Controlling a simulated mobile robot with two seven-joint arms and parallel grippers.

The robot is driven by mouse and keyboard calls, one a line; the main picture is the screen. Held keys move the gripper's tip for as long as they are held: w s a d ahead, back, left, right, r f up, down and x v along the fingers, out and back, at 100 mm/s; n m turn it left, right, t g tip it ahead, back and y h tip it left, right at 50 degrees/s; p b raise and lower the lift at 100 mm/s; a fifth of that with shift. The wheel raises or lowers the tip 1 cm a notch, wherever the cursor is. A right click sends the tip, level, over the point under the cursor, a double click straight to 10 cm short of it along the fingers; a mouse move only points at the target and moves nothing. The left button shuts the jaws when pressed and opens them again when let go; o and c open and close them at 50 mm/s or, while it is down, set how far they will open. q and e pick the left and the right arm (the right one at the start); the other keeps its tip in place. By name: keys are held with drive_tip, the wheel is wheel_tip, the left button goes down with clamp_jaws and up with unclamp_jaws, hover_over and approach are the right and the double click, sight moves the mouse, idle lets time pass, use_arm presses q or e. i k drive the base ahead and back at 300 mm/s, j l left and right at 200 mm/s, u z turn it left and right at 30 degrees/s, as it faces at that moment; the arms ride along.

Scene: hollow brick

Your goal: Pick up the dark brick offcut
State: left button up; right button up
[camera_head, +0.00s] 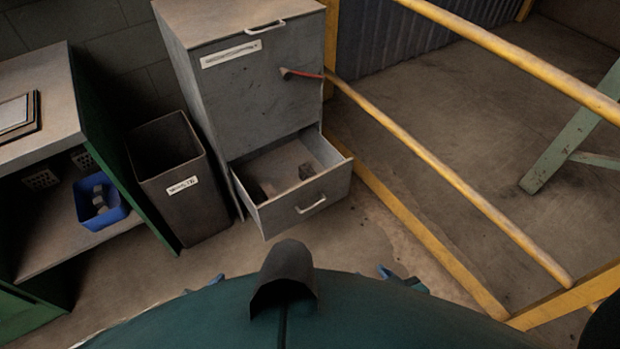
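My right gripper (403,280) shows only as blue pieces past the edge of my green body. Of my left gripper (204,284) only small blue bits show. Both are in front of the drawer, well apart from it. My body hides most of them, so their opening is unclear.
A green-sided shelf unit (40,110) holds a blue tub (118,213) with grey pieces. Yellow rails (450,180) bound the right; floor before the drawer is clear.

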sight(305, 172)
drive_tip(key=i+j+z, duration=0.15)
drive_tip(key=z, duration=0.35)
drive_tip(key=i+j+z, duration=0.25)
drive_tip(key=z, duration=0.2)
drive_tip(key=i+j+z, duration=0.15)
drive_tip(key=i, duration=1.05)
